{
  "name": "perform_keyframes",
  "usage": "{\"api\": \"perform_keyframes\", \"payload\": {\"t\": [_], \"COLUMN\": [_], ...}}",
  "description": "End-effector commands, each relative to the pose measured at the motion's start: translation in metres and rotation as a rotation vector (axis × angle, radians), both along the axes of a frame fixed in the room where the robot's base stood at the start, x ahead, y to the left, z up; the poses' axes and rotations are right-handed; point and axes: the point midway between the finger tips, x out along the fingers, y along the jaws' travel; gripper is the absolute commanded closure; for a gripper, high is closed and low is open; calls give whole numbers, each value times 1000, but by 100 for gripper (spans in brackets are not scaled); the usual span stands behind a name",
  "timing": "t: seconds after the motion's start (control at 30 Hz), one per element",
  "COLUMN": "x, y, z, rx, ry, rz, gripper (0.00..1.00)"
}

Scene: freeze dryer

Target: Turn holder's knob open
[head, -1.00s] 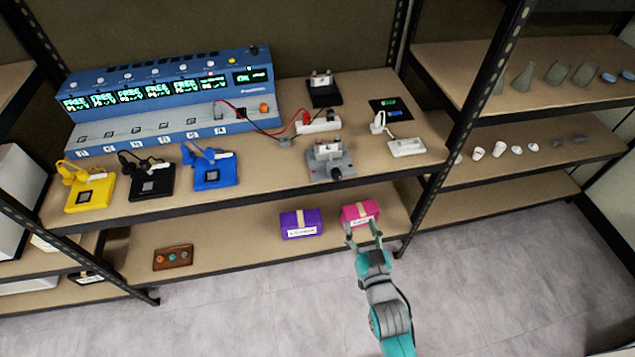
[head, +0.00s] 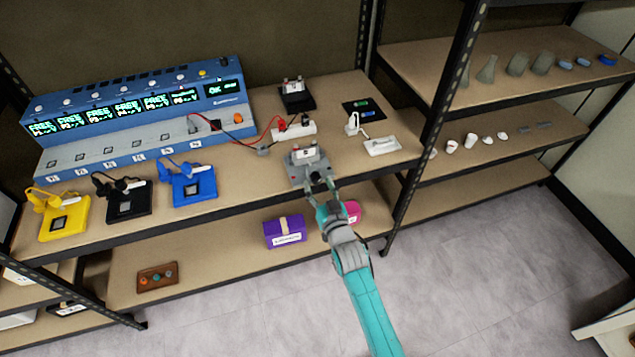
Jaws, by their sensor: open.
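The holder (head: 297,168) is a grey block with a white-labelled piece held on top, near the front edge of the upper shelf. Its dark front knob, seen in the earlier frame, is now mostly hidden by my gripper. My gripper (head: 317,182) is open at the front of the holder, with its fingers around or just in front of the knob. I cannot tell whether the fingers touch the knob.
The blue instrument (head: 140,110) with green displays stands at the back left. Red and black cables run to a white block (head: 295,131) behind the holder. A white tray (head: 382,146) lies to the right.

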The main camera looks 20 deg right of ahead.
Motion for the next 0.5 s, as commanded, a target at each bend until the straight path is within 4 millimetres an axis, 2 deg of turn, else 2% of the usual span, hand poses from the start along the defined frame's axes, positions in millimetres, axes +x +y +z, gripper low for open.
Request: {"api": "perform_keyframes", "payload": {"t": [0.2, 0.5], "x": [15, 16], "y": [0, 0], "z": [1, 0], "rx": [0, 0], "ry": [-1, 0], "rz": [0, 0], "gripper": [43, 43]}}
